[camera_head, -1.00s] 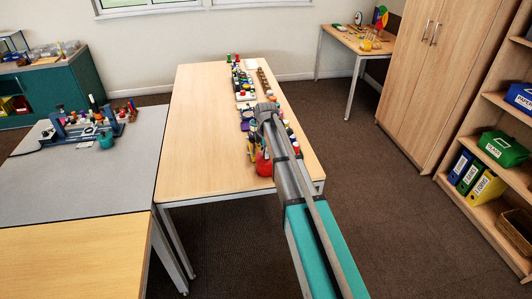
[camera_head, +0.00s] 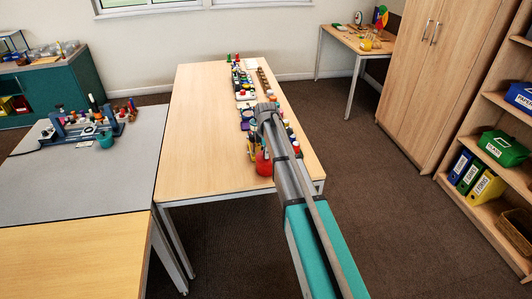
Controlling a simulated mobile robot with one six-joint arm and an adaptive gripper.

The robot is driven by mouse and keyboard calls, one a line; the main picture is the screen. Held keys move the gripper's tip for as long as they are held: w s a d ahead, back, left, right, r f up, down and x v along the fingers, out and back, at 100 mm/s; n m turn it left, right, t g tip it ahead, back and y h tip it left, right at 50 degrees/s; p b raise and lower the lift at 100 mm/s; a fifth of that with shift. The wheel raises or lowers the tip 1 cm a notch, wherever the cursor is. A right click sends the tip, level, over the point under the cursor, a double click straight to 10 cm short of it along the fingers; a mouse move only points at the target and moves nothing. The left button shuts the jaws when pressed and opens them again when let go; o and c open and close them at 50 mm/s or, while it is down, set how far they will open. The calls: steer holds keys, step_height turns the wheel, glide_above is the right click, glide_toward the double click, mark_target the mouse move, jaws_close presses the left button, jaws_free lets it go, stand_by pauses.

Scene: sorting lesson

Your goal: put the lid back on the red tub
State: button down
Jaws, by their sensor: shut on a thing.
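A red rounded thing, which looks like the red tub (camera_head: 262,165), stands near the front right of the long wooden table, partly hidden by my arm. My gripper (camera_head: 262,113) is at the far end of my arm, above the row of things on the table's right side. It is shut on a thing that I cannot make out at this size. The fingertips are mostly hidden. I cannot pick out the lid.
The long wooden table (camera_head: 205,130) has free room on its left half. Small coloured things crowd its right side, with a white tray (camera_head: 245,92) farther back. A grey-topped table (camera_head: 90,180) adjoins at the left. Wooden shelves (camera_head: 490,190) stand at the right.

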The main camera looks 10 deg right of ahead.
stand_by(0.7)
steer(key=shift+c, duration=2)
jaws_free()
steer(key=o, duration=0.4)
steer(key=shift+r+p, duration=3.5)
jaws_close()
